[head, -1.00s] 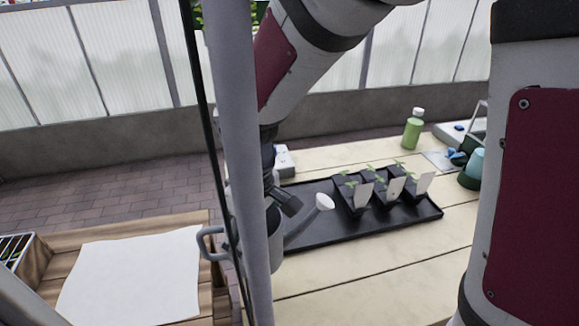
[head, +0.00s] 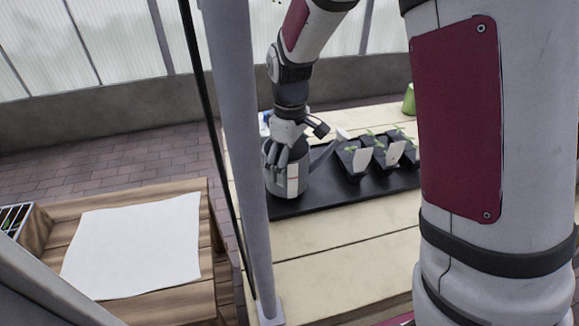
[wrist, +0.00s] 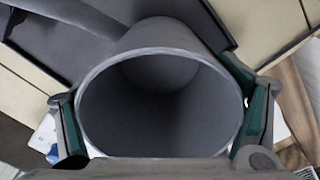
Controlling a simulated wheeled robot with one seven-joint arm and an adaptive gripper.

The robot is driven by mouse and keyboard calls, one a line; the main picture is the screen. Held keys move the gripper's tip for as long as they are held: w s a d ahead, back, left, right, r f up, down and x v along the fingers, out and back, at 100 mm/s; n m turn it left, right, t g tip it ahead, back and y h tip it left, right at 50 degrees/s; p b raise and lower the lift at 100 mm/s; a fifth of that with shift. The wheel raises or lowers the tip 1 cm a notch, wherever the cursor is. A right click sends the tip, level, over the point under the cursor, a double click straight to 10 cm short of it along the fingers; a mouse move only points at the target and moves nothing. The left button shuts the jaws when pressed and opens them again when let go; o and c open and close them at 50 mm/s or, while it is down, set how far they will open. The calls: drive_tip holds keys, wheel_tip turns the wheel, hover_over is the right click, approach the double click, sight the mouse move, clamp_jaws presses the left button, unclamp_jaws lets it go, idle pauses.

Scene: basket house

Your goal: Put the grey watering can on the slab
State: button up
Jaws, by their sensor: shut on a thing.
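The grey watering can (head: 298,183) is upright in the head view, just right of the grey post, its spout pointing right toward the seedlings. My gripper (head: 284,155) is shut on the can's upper body. In the wrist view, the can's open round mouth (wrist: 160,110) lies between my two green-padded fingers. The can is over the left part of the black tray; I cannot tell whether its base touches it. The white flat slab (head: 133,243) lies bare on a wooden bench at the left.
The black tray (head: 335,198) holds several potted seedlings (head: 368,158) with white labels, close to the spout. A green bottle (head: 409,101) stands behind. The grey post (head: 240,150) rises between the can and the slab. A crate (head: 14,218) sits left of the slab.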

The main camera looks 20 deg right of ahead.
drive_tip(key=shift+f, duration=0.75)
drive_tip(key=shift+f, duration=0.1)
drive_tip(key=o, duration=1.3)
drive_tip(key=shift+o, duration=0.2)
wheel_tip(320, 180, up, 8)
drive_tip(key=shift+p, duration=0.35)
